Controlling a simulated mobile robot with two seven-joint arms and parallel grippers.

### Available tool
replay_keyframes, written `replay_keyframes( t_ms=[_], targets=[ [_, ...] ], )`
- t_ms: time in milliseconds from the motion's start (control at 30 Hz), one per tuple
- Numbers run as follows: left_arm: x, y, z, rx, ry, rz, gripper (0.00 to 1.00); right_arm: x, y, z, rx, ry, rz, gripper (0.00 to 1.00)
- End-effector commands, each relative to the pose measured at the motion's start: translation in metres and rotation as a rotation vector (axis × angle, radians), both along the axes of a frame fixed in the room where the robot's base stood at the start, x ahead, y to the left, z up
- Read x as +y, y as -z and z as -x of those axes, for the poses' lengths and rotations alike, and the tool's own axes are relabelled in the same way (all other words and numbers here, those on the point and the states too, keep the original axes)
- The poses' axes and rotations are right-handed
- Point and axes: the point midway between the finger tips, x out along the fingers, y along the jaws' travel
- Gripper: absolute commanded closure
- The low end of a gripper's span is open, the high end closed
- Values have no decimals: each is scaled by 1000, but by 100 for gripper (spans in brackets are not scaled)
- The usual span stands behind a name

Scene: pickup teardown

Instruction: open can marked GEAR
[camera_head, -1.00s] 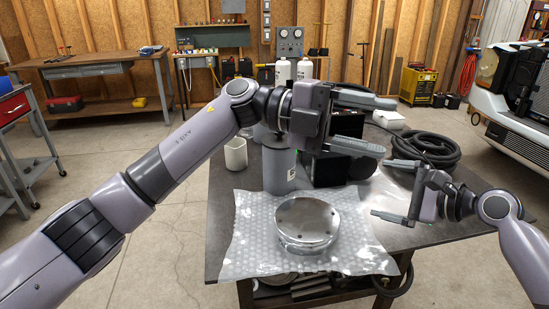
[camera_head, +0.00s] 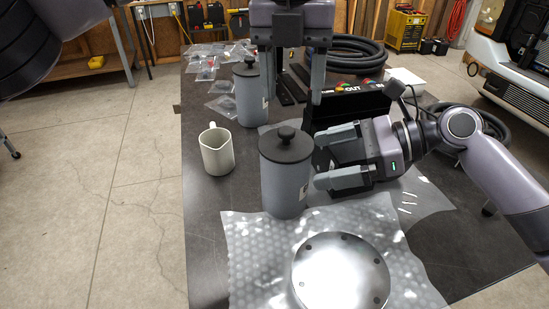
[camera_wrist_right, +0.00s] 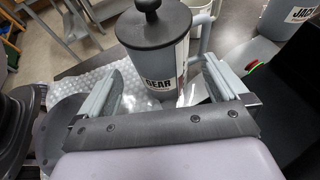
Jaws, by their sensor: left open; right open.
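The can marked GEAR (camera_wrist_right: 152,55) is a grey cylinder whose label reads in the right wrist view. Its black lid with a round knob (camera_head: 286,146) is on. In the head view the can (camera_head: 284,188) stands upright on the table behind the metal disc. My right gripper (camera_head: 319,159) is open at the can's right side, with its fingers pointing at it; in the right wrist view the can stands ahead between the finger tips (camera_wrist_right: 155,85). Contact cannot be told. My left gripper (camera_head: 292,96) is open, empty and pointing down, above and behind the can.
A second lidded grey can (camera_head: 249,98), a cream pitcher (camera_head: 216,151) and small bags (camera_head: 222,104) stand left and behind. A round metal part (camera_head: 340,275) lies on bubble wrap (camera_head: 245,255) in front. A black bin (camera_head: 350,102) and coiled hose (camera_head: 350,52) are behind right.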

Motion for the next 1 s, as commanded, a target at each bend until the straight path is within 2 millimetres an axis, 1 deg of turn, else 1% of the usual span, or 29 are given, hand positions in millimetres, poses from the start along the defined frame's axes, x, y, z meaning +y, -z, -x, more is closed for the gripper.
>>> replay_keyframes(
  t_ms=[167, 500, 600, 733, 1000],
  targets=[
    [6, -4, -2, -22, -17, -40, 43, 7, 3, 4, 29, -10, -1, 0],
    [6, -3, -2, -19, -16, -37, 43, 51, 21, 0, 28, -9, -1, 0],
    [6, -3, -2, -19, -16, -36, 43, 60, 25, -1, 27, -7, -1, 0],
    [6, -3, -2, -19, -16, -36, 43, 66, 28, -1, 27, -6, 0, 0],
    [6, -3, -2, -18, -16, -37, 43, 67, 28, -1, 27, -6, 0, 0]
  ],
)
